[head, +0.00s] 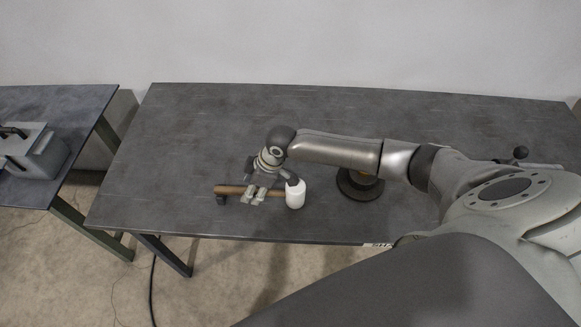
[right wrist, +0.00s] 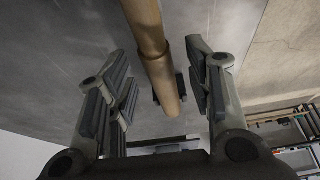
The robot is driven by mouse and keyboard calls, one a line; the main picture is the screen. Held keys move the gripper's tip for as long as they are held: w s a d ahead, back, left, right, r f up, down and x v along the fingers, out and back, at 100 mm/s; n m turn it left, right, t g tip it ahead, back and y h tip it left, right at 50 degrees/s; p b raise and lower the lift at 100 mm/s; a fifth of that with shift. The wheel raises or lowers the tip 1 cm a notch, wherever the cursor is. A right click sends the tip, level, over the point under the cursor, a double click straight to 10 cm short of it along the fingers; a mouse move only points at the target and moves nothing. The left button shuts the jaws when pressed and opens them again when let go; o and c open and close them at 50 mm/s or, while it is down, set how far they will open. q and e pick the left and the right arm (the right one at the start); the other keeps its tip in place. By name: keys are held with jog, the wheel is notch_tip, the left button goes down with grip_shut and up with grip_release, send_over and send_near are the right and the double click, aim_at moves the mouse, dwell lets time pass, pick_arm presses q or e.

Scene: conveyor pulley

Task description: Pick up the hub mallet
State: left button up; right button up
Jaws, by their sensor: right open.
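The hub mallet has a brown wooden handle (head: 229,190) and a white head (head: 295,195). It lies near the front edge of the dark table, handle to the left and head to the right. My right gripper (head: 254,195) is directly over the handle, close to the head, and hides part of it. In the right wrist view the handle (right wrist: 158,60) runs between the two spread fingers of the gripper (right wrist: 163,88), with gaps on both sides. The gripper is open. The mallet head is outside the right wrist view. My left gripper is not in view.
A dark round part (head: 358,190) sits right of the mallet, partly hidden under my right arm. A small dark block (head: 221,201) is at the handle's end. A second table (head: 60,100) at left holds a grey fixture (head: 40,155). The left and back of the main table (head: 200,125) are clear.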

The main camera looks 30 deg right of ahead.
jog(key=shift+x, duration=1.1)
jog(key=shift+c, duration=0.3)
jog(key=shift+w, duration=0.1)
grip_shut()
